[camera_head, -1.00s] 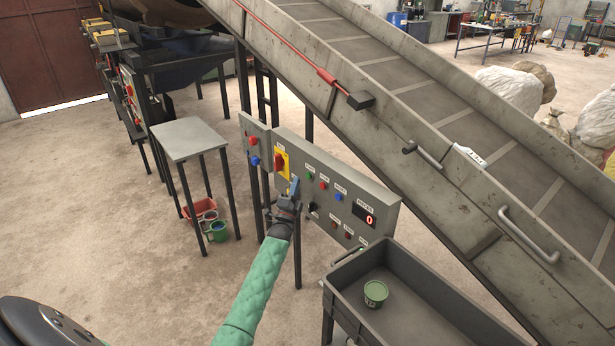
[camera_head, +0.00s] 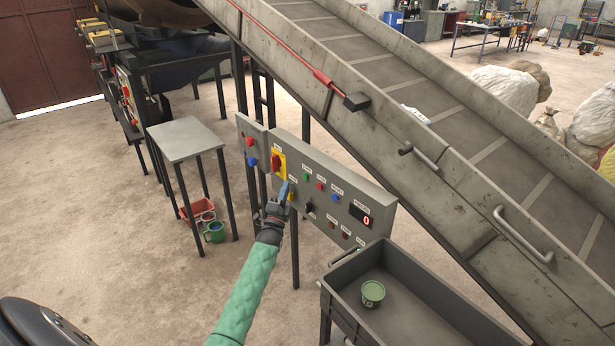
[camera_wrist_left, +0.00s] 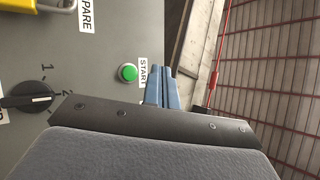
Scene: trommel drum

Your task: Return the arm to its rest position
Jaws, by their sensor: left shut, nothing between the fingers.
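My left arm, in a green sleeve, reaches in from the bottom of the head view. Its gripper (camera_head: 284,191) is shut and empty in front of the grey control panel (camera_head: 335,193). In the left wrist view its blue fingers (camera_wrist_left: 162,88) are together, beside the START label and the green button (camera_wrist_left: 128,72). I cannot tell whether the fingertips touch the panel. A black rotary knob (camera_wrist_left: 28,97) shows at the left of the wrist view. The red display (camera_head: 361,214) on the panel reads 0. My right gripper is not in view.
A grey bin (camera_head: 345,305) holding a green tub (camera_head: 373,293) stands at the lower right. A conveyor (camera_head: 400,110) slopes down behind the panel. A small grey table (camera_head: 187,139) stands to the left, with a red crate and cups under it. The floor between is clear.

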